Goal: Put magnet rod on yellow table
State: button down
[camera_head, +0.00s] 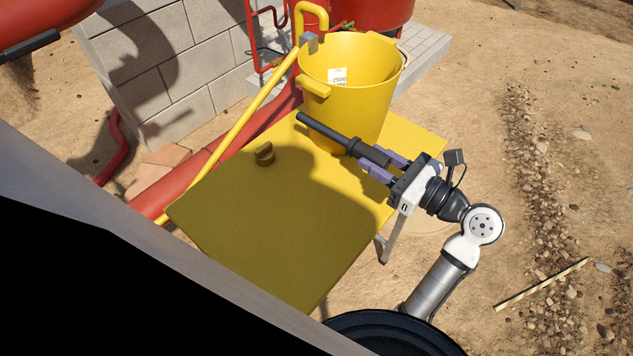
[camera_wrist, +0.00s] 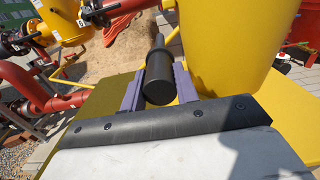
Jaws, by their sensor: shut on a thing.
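The magnet rod (camera_head: 330,132) is a long dark rod with a thicker grip. My gripper (camera_head: 373,164) is shut on its thick end. The rod points to the upper left in the head view, in front of the yellow bucket. The wrist view shows the rod (camera_wrist: 159,75) between my purple fingers (camera_wrist: 157,92). The yellow table (camera_head: 270,235) lies under and to the left of the gripper. The rod appears to be above the tabletop; its exact height is hard to tell.
A yellow bucket (camera_head: 350,85) stands at the table's back right, close to the rod. The table's front and middle are clear. Red pipes (camera_head: 230,150) and a yellow pipe run behind.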

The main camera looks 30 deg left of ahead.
notch_tip(320, 180, down, 12)
jog(key=shift+f+b, duration=0.1)
jog(key=shift+b, duration=0.5)
jog(key=shift+f, duration=0.15)
jog(key=c, duration=1.1)
grip_release()
jog(key=shift+o, duration=0.2)
jog(key=shift+d, duration=0.2)
jog(key=s+d+b, duration=0.1)
jog(key=s+d, duration=0.1)
jog(key=d, duration=0.9)
jog(key=shift+s+d+b, duration=0.15)
jog(key=shift+s+b, duration=0.05)
jog(key=shift+b, duration=0.15)
